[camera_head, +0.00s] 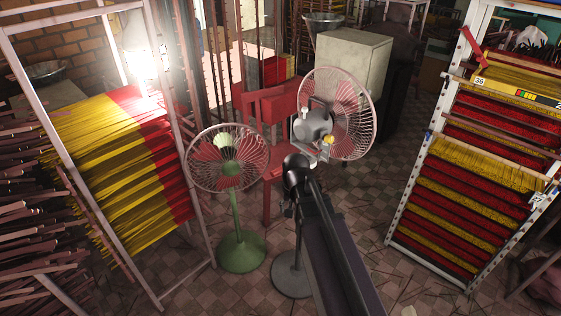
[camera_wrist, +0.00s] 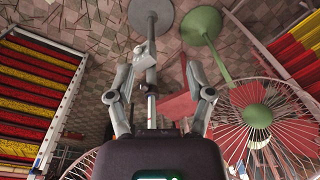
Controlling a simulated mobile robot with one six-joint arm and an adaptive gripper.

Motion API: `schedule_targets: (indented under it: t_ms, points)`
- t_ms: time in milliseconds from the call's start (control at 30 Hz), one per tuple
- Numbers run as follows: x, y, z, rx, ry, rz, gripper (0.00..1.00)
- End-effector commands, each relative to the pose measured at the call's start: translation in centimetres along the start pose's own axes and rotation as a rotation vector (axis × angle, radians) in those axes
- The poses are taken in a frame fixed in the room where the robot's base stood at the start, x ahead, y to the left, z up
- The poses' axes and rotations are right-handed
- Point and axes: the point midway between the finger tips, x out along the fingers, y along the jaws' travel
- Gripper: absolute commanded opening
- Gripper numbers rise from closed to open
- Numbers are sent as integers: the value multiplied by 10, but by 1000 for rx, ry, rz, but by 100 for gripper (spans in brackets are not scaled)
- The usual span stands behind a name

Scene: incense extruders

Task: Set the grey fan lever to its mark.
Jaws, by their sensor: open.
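The grey fan stands on a round floor base with a slim pole, which shows in the wrist view (camera_wrist: 150,14). Its pale cage (camera_head: 352,118) and grey motor housing (camera_head: 313,123) are in the head view, with a small yellow part (camera_head: 328,139) on the housing. I cannot clearly pick out the lever or its mark. My gripper (camera_wrist: 156,70) is open, with its two fingers spread on either side of the grey pole in the wrist view. Whether anything touches is unclear. In the head view my arm hides part of the fan's pole and the gripper is mostly hidden.
A green fan (camera_head: 232,157) stands close on the left, with its base (camera_head: 242,252) on the tiled floor. A red chair (camera_head: 268,110) is behind the fans. Incense racks stand at left (camera_head: 135,160) and right (camera_head: 465,200). A pale cabinet (camera_head: 350,62) is at the back.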

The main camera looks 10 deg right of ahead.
Motion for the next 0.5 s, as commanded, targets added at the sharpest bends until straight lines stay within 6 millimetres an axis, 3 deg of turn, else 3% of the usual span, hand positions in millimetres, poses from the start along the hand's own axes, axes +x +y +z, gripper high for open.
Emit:
schedule_targets:
  t_ms: [33, 500]
  points:
    - [-20, -7, -22, 52, 6, -8, 68]
    - [-103, -40, -149, 561, 48, -96, 68]
